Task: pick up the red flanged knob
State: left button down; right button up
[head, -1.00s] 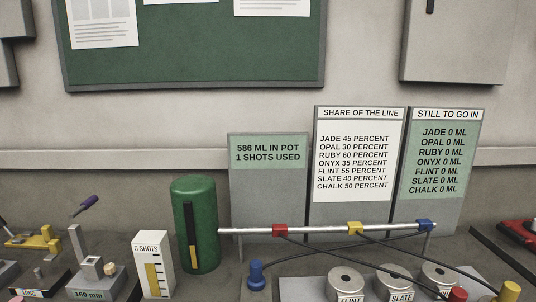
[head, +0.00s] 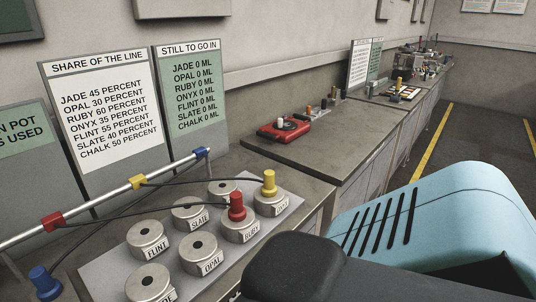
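The red flanged knob (head: 237,206) stands upright on top of the metal pot labelled RUBY (head: 239,230), toward the middle of the head view. A dark cable appears to run to it from the rail. A yellow knob (head: 269,183) stands on a neighbouring pot to its right. A blue knob (head: 44,282) stands at the lower left. A blue and black part of my own body fills the lower right. Neither gripper shows in the head view.
The pots sit on a grey plate (head: 105,268), with a metal rail (head: 110,196) along its left side. Sign boards (head: 105,115) stand behind. A red device (head: 283,131) lies on the farther bench. Floor with yellow lines (head: 432,142) is at the right.

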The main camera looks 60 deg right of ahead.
aim_at(237, 212)
jog(key=z, duration=1.6)
jog(key=i+l+u, duration=0.15)
jog(key=l, duration=0.4)
jog(key=i+l+u, duration=0.2)
jog(key=l, duration=0.4)
jog(key=i+l+u, duration=0.15)
jog(key=l, duration=0.45)
jog(key=i+l+u, duration=0.2)
jog(key=l, duration=0.4)
jog(key=l+u, duration=0.15)
jog(key=l, duration=0.45)
jog(key=i+j, duration=0.2)
